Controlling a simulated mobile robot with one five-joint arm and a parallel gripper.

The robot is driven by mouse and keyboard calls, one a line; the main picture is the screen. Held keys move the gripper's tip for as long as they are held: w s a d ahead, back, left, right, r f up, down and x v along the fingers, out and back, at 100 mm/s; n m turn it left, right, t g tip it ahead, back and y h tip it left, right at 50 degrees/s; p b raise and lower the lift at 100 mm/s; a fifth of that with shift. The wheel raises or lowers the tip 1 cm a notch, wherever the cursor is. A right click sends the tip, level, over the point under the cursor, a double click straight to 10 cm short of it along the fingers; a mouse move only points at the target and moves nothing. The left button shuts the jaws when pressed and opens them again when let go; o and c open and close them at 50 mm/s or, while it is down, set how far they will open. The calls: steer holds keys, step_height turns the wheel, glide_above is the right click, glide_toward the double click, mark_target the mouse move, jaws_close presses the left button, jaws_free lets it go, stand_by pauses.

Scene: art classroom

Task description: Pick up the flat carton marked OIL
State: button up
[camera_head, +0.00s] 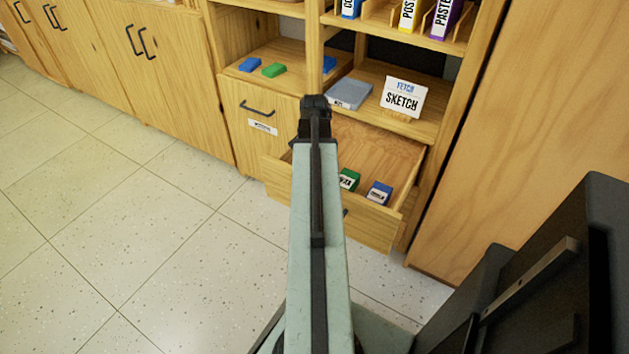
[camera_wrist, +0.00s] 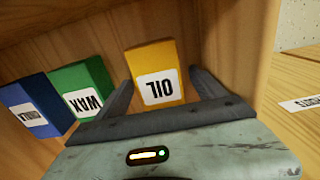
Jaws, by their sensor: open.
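The yellow carton marked OIL (camera_wrist: 153,60) stands in the open drawer, seen in the wrist view with its white label upside down. My gripper (camera_wrist: 161,76) is open, with one finger on each side of the carton in the picture. Gaps show between the fingers and the carton; how deep it lies between them I cannot tell. In the head view my arm hides the OIL carton and my fingers.
A green carton marked WAX (camera_wrist: 82,88) and a blue carton (camera_wrist: 36,108) stand beside it; the drawer (camera_head: 372,226) wall is close on the other side.

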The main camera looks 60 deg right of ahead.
steer(key=shift+f, duration=0.25)
steer(key=shift+c, duration=0.3)
steer(key=c, duration=1.5)
steer(key=shift+c, duration=0.2)
step_height(320, 180, up, 10)
steer(key=p, duration=1)
steer(key=shift+r+p, duration=0.15)
steer(key=shift+p, duration=0.25)
